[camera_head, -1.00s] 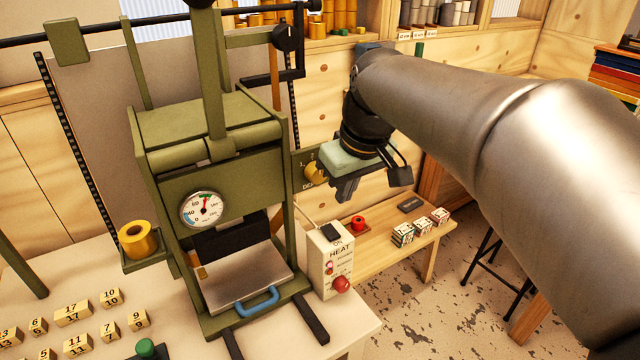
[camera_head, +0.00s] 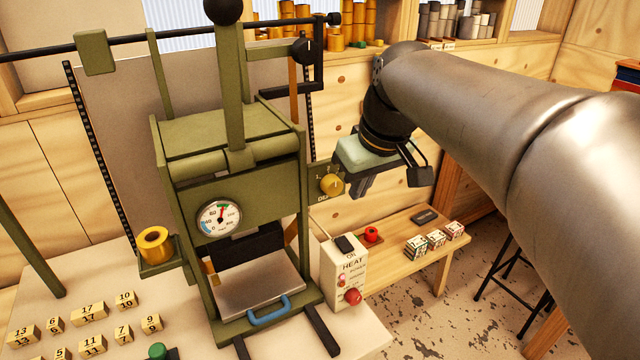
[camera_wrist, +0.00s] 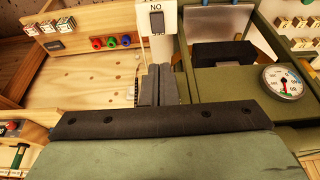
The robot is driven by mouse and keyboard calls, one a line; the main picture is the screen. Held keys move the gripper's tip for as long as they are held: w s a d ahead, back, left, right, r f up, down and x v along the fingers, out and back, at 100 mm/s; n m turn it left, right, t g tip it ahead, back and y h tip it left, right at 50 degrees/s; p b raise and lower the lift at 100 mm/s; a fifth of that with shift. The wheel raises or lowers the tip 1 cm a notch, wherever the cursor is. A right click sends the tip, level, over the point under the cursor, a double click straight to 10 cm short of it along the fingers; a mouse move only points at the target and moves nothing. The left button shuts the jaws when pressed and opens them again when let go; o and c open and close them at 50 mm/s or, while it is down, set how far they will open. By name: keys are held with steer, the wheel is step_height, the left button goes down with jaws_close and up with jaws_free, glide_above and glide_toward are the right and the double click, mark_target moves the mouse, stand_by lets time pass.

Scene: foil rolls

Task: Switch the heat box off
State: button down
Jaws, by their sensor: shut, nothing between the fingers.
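The heat box (camera_head: 331,271) is a pale upright box labelled HEAT at the right foot of the green press. A dark rocker switch (camera_head: 345,244) sits on its top with an ON label beside it, and a red knob (camera_head: 353,296) is low on its front. My gripper (camera_head: 358,190) is above the box and apart from it, fingers shut and empty, pointing down. In the wrist view the shut fingers (camera_wrist: 158,85) lie just below the box top (camera_wrist: 146,22) and switch (camera_wrist: 157,23). The switch's tilt is too small to tell.
The green press (camera_head: 230,150) with a dial gauge (camera_head: 219,218) stands left of the box. A yellow selector knob (camera_head: 332,185) is close to my gripper.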

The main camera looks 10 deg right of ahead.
mark_target(340, 240)
steer(key=shift+f, duration=0.15)
steer(key=x, duration=1.3)
steer(key=shift+s+f, duration=0.25)
steer(key=shift+f, duration=0.25)
